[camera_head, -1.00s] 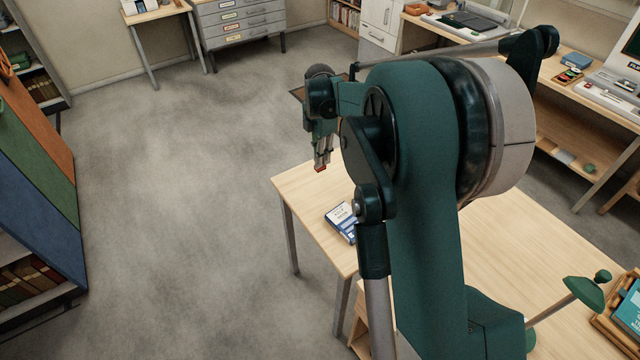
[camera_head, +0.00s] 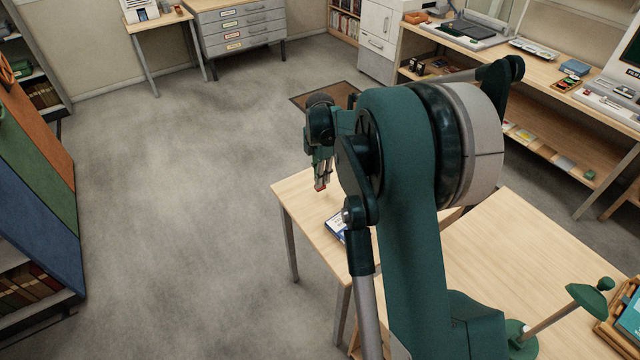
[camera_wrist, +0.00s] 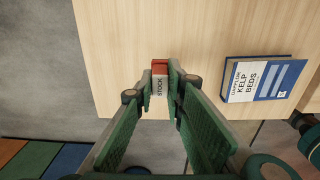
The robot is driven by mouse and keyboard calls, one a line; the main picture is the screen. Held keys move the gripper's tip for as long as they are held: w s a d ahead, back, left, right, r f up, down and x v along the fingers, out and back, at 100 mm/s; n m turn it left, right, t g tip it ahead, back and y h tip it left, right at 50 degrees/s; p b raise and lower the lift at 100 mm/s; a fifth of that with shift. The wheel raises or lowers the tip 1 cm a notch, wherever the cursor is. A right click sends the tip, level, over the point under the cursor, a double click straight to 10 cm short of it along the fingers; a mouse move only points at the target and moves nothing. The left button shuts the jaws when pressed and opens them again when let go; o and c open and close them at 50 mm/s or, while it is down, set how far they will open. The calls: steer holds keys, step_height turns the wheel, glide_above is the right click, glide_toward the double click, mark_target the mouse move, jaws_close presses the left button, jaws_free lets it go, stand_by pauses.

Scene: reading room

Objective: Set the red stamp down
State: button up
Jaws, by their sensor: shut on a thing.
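The red stamp (camera_wrist: 159,67) is between the fingertips of my gripper (camera_wrist: 160,84) in the wrist view. Its pale side carries the word "STOCK". In the head view the stamp (camera_head: 320,187) shows as a small red block at the tip of my gripper (camera_head: 322,178), which points down near the left corner of the wooden table (camera_head: 298,189). My gripper is shut on the stamp. The wrist view looks down on the table (camera_wrist: 130,30) behind it. I cannot tell how far the stamp is from the tabletop.
A blue book titled "Kelp Beds" (camera_wrist: 262,80) lies on the table to the right of the stamp in the wrist view; my arm partly covers the book (camera_head: 336,226) in the head view. A green lamp (camera_head: 588,299) stands on the table at right. Bare tabletop surrounds the stamp.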

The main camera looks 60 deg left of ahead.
steer(key=shift+f, duration=1.55)
steer(key=shift+f, duration=0.15)
steer(key=o, duration=0.9)
step_height(320, 180, up, 12)
steer(key=shift+r+p, duration=0.15)
steer(key=shift+p, duration=0.15)
steer(key=shift+w+d, duration=0.1)
